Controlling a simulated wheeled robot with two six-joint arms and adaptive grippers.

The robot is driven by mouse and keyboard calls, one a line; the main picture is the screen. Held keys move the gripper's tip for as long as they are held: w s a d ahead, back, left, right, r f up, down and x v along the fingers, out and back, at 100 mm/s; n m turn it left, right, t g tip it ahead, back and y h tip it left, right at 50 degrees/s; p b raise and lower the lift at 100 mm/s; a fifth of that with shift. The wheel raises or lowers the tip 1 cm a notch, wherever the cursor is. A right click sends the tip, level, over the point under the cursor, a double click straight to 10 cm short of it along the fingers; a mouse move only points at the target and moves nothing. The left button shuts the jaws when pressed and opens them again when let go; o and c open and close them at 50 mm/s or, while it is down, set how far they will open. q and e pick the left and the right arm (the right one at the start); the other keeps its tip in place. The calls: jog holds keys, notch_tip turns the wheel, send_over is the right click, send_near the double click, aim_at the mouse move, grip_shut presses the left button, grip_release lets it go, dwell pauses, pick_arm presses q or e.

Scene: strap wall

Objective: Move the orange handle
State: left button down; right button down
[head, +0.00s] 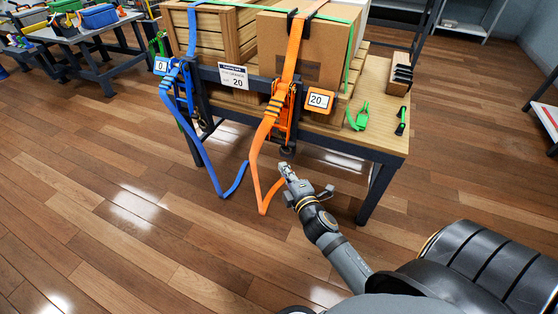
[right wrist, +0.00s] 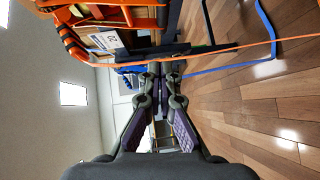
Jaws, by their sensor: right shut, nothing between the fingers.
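The orange handle (head: 281,112) belongs to an orange ratchet on the front rail of the workbench, with an orange strap (head: 268,130) through it and its loose tail hanging down. In the right wrist view orange metal parts of the ratchet (right wrist: 125,20) show at the top left; the handle cannot be told apart clearly there. My right gripper (head: 286,169) is shut and empty, below and in front of the ratchet, apart from it. Its fingertips (right wrist: 160,69) meet in the right wrist view. My left gripper is out of view.
A blue strap (head: 205,155) and ratchet hang to the left, beside a display reading 0. A cardboard box (head: 305,50) is strapped on the bench. Green and black tools lie right. The floor in front is clear.

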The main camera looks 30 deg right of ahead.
jog(key=shift+s, duration=0.55)
